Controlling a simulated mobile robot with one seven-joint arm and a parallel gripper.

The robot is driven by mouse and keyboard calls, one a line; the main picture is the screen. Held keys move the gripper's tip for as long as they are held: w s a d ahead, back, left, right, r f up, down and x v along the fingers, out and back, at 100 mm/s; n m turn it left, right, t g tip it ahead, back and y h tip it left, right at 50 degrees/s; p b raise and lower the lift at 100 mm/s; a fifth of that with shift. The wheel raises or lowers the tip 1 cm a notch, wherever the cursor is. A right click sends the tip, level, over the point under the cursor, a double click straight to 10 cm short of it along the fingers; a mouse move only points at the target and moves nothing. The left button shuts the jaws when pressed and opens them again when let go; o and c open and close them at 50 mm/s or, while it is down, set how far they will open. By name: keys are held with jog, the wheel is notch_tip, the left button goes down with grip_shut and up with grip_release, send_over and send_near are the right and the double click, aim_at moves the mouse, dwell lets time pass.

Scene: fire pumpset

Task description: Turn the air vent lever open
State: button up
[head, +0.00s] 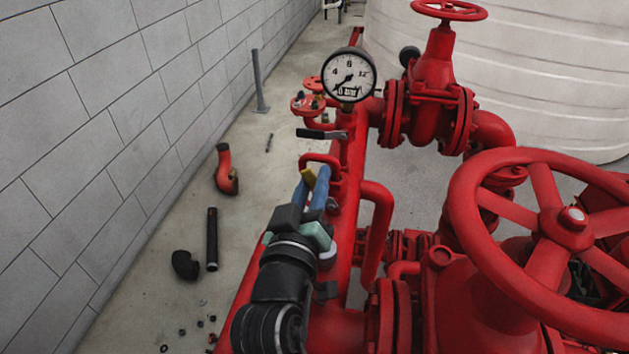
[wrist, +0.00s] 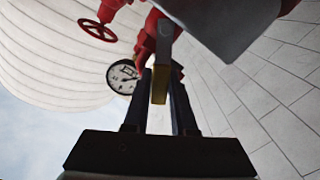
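A lever with a yellow end (head: 309,178) shows between the blue fingers of my gripper (head: 309,186) in the head view. In the wrist view the grey and yellow lever (wrist: 161,84) stands between the two dark fingers of my gripper (wrist: 160,85). The fingers are apart, with a gap visible on the left side of the lever. Whether the right finger touches it I cannot tell. The lever's mount is partly hidden by the gripper and red piping.
A pressure gauge (head: 348,75) and a black-handled lever (head: 321,134) are beyond my gripper. A large red handwheel (head: 572,216) is at the right. A block wall (head: 110,120) is at the left. Loose pipe pieces (head: 212,238) lie on the floor.

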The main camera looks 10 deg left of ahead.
jog(key=o, duration=0.4)
jog(key=s+b, duration=0.3)
jog(key=s, duration=1)
jog(key=shift+c, duration=0.3)
